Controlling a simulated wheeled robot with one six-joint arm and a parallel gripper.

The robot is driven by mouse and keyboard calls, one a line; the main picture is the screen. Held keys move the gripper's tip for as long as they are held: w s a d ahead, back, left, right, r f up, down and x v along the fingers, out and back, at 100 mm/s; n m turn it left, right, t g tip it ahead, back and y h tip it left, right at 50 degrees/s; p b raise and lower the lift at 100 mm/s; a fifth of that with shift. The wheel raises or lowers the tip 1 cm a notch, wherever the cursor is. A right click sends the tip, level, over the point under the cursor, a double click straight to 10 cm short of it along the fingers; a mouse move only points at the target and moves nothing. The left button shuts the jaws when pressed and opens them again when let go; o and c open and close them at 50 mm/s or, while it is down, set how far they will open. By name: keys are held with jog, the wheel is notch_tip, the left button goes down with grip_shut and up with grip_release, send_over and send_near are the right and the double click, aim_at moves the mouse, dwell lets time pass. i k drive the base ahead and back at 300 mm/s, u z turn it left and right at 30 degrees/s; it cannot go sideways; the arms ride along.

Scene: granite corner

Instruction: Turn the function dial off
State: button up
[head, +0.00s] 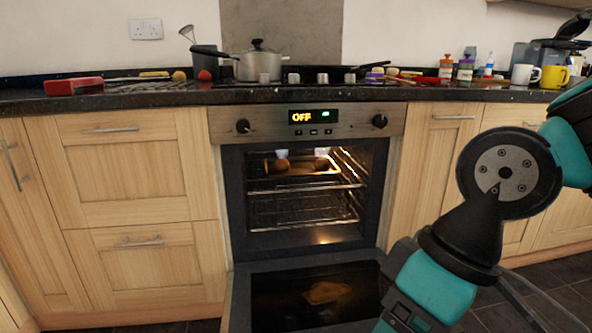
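The built-in oven has a steel control panel (350,117) with two black dials. The left dial (242,126) and the right dial (379,121) sit on either side of a display (313,116). The display reads "OFF" in orange, with a small green mark beside it. I cannot tell from labels which dial is the function dial, and their pointer positions are too small to read. My arm fills the right side, in front of the cabinets, apart from both dials. My gripper is not visible.
The oven door (240,300) hangs open, low in front of the lit oven. A tray (299,169) with brown items is on the upper rack. A pot (257,64) and several small items stand on the dark counter (140,98) above.

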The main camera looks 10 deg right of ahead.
aim_at(242, 125)
jog(key=u, duration=0.5)
jog(key=k, duration=0.6)
jog(key=u, duration=0.95)
jog(key=i, duration=1.2)
jog(key=z, duration=0.4)
